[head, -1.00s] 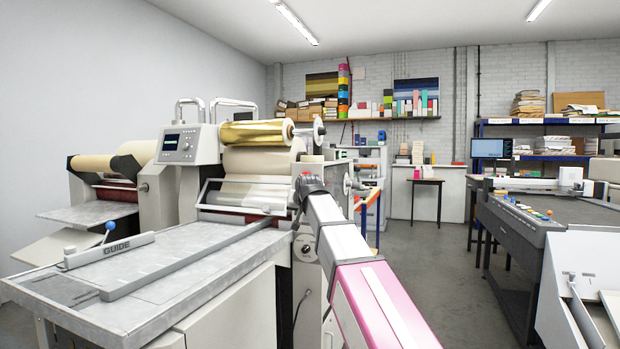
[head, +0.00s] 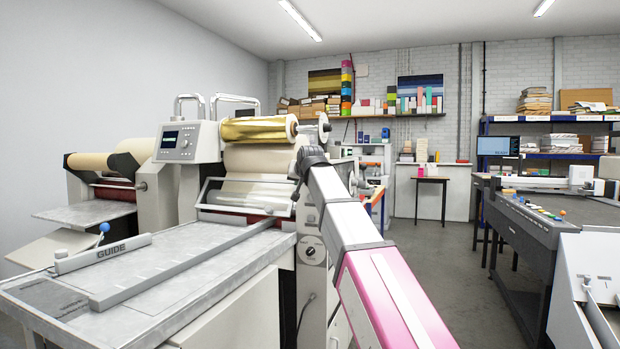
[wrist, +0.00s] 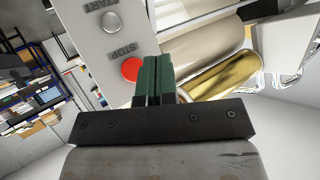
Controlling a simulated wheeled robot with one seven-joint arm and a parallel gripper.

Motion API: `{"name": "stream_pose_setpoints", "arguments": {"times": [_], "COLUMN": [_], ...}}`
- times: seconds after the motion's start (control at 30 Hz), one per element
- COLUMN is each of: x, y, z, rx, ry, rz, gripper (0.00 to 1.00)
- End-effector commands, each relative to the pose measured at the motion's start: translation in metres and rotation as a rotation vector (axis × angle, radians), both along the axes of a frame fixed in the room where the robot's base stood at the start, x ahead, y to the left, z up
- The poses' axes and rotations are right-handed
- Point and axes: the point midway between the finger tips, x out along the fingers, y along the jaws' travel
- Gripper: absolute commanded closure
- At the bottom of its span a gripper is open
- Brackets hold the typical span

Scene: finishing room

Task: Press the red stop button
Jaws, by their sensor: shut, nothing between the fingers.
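The red stop button (wrist: 131,69) is round and sits on a pale panel (wrist: 105,45) under the word STOP in the wrist view. A grey start button (wrist: 111,21) is on the same panel. My gripper (wrist: 158,60) has its green fingers together with nothing between them. In the picture its fingertips are just right of the red button; I cannot tell the depth gap or whether they touch anything. In the head view my arm reaches toward the laminating machine (head: 180,190), and the stop button and fingertips are hidden there.
A gold foil roll (head: 258,130) and a pale roll lie across the machine, close to my gripper. The feed table (head: 190,255) with its guide bar (head: 103,252) is at left. A long dark machine (head: 540,225) stands at right, with open floor between.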

Motion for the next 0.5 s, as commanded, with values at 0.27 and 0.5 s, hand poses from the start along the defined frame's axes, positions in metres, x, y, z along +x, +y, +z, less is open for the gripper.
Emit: {"name": "stream_pose_setpoints", "arguments": {"times": [0.27,0.5], "x": [0.024,0.053], "y": [-0.008,-0.019], "z": [0.001,0.001], "rx": [0.001,0.0], "ry": [-0.001,0.0], "rz": [-0.002,-0.002], "gripper": [1.0,1.0]}}
